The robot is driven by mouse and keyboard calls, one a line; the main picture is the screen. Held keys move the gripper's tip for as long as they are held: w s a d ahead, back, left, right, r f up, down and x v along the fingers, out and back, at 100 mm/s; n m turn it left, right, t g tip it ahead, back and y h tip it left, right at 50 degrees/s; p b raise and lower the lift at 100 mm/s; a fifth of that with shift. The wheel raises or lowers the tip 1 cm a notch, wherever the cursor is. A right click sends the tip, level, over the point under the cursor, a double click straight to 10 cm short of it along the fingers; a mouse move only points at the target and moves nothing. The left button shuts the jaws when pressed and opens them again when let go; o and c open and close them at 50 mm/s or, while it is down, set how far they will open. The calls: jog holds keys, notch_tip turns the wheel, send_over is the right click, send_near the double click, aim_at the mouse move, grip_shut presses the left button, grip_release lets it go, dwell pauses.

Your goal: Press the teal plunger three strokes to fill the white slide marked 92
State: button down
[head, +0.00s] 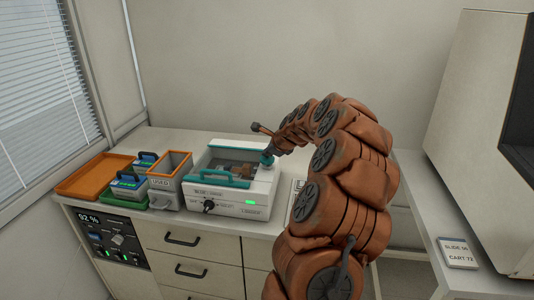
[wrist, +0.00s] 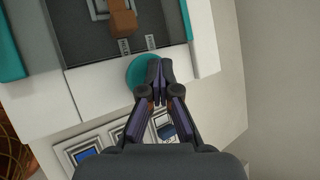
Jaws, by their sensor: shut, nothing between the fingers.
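The teal plunger (wrist: 137,72) is a round teal button on the white machine's edge in the wrist view. It also shows at the back right corner of the white machine (head: 230,207) in the head view (head: 267,161). My gripper (wrist: 157,72) is shut and empty, its fingertips over the right part of the plunger. I cannot tell whether they touch it. In the head view my gripper (head: 268,152) is small, just above the plunger. A brown block (wrist: 123,22) sits in the machine's dark recess. I cannot make out a white slide marked 92.
A panel (head: 108,236) on the cabinet front reads 92 %. A card (head: 457,252) with slide and cart numbers lies on the right surface.

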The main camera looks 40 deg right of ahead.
aim_at(268, 159)
jog(key=shift+r+p, duration=1.2)
jog(key=shift+r, duration=0.6)
jog(key=shift+f, duration=0.2)
jog(key=shift+f, duration=0.2)
jog(key=shift+f, duration=1.5)
dwell(1.6)
jog(key=shift+r, duration=0.1)
jog(key=shift+r+p, duration=1.2)
jog(key=shift+r, duration=0.6)
